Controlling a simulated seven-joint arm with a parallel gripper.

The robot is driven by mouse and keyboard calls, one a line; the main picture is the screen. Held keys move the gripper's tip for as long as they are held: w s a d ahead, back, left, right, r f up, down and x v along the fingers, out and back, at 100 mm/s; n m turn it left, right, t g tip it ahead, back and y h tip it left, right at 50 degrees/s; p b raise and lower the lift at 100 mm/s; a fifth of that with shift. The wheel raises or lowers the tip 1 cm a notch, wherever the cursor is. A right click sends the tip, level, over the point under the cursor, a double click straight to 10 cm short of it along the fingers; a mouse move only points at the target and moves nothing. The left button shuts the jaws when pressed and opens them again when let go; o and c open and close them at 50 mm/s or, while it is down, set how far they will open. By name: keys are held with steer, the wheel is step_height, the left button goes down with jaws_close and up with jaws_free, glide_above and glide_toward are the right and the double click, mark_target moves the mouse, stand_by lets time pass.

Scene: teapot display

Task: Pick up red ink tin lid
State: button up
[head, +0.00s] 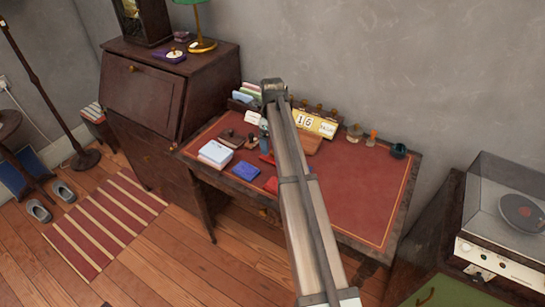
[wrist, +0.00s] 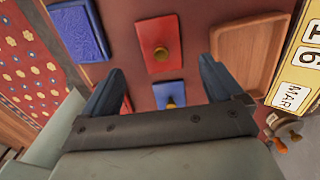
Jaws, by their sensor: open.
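In the wrist view a red tin lid (wrist: 159,42) with a small round brass-coloured knob lies on the red desk top. My gripper (wrist: 160,80) is open and empty, with its two blue fingers wide apart. The red lid lies just beyond the fingertips, between their lines. A blue lid (wrist: 169,93) with a yellow knob shows between the fingers, partly hidden by the gripper body. In the head view my gripper (head: 265,148) hangs over the desk, partly hidden by my arm. Small red pieces show near it; I cannot tell which is the lid.
A blue embossed book (wrist: 78,32) lies left of the red lid, and a wooden tray (wrist: 255,40) lies to its right. A yellow calendar (wrist: 300,70) stands beyond the tray. In the head view white boxes (head: 215,153) sit on the desk's left; the desk's right side (head: 370,195) is mostly clear.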

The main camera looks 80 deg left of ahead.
mark_target(272, 155)
steer(key=shift+a+f, duration=0.1)
steer(key=shift+f, duration=3.1)
steer(key=c, duration=1.1)
steer(key=shift+r, duration=0.1)
steer(key=shift+c, duration=0.2)
